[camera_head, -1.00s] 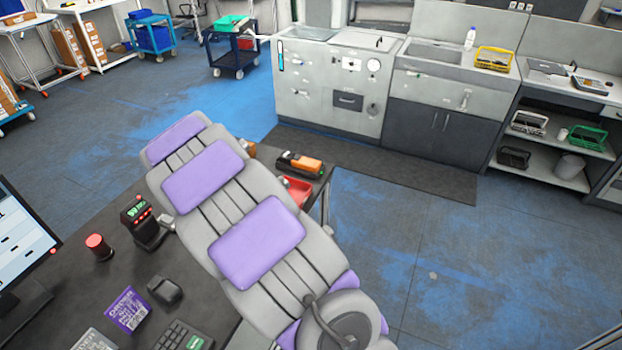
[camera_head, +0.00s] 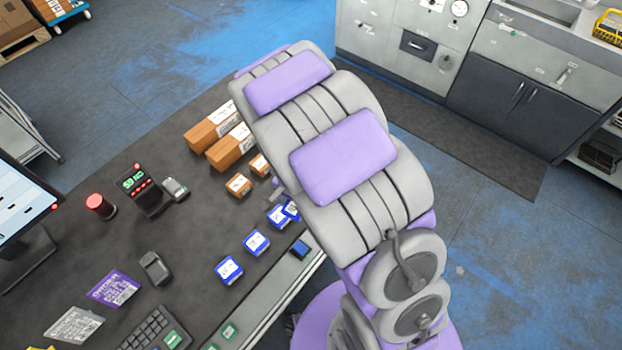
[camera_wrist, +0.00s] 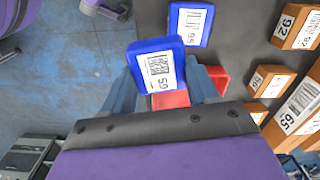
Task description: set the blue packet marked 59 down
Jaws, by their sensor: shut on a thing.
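The blue packet marked 59 (camera_wrist: 155,66) is between my gripper's fingers in the wrist view, its white label facing the camera. My gripper (camera_wrist: 166,82) is shut on it. The packet looks tilted over the dark table. Whether its lower edge touches the table, I cannot tell. Another blue packet (camera_wrist: 190,22) lies just beyond it. In the head view my arm hides most of the gripper. A small blue packet (camera_head: 291,210) shows at its edge, close to a blue packet (camera_head: 276,217) on the table.
Two more blue packets (camera_head: 256,243) (camera_head: 229,270) continue the row towards the front. Orange-brown boxes (camera_head: 231,147) stand farther back.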

